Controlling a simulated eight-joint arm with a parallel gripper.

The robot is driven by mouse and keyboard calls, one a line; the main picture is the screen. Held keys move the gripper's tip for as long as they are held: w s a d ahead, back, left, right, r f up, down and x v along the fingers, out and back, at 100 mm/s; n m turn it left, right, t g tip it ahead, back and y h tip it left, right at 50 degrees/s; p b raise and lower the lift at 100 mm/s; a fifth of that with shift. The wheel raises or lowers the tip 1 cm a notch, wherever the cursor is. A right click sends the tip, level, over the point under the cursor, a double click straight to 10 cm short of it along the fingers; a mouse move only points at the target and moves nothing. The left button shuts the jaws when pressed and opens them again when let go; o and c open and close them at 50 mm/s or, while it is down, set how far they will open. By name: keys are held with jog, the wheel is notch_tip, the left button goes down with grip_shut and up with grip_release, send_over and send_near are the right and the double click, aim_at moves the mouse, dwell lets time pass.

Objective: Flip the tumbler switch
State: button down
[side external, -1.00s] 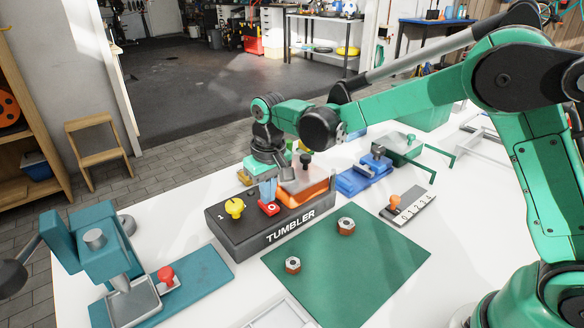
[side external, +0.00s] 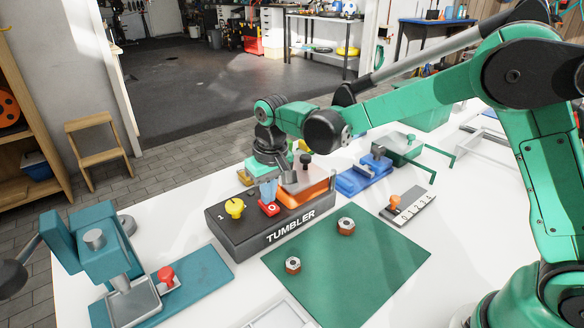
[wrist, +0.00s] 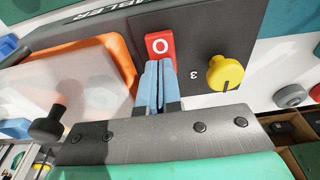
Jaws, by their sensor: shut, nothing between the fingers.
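The tumbler switch is a red rocker marked with a white O (side external: 269,208) on a dark grey box labelled TUMBLER (side external: 250,246). My gripper (side external: 267,190) has light blue fingers that are shut and empty. The fingertips (wrist: 153,68) are right at the edge of the red rocker. In the wrist view they overlap its near edge, and I cannot tell whether they touch it.
A yellow knob (side external: 234,207) sits on the box, left of the switch. An orange box with a clear lid (side external: 305,185) stands close on the right. A green mat (side external: 345,265) with two hex nuts lies in front. A teal press (side external: 105,265) stands at left.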

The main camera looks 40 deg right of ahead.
aim_at(275, 209)
jog(key=shift+s+a+f+g, duration=0.1)
jog(key=shift+s+f+g, duration=0.25)
jog(key=shift+s, duration=0.15)
notch_tip(275, 209, up, 15)
jog(key=shift+s+f, duration=0.2)
jog(key=shift+s, duration=0.15)
jog(key=shift+s, duration=0.1)
jog(key=shift+s+t, duration=0.65)
jog(key=shift+t, duration=0.1)
jog(key=x, duration=1.4)
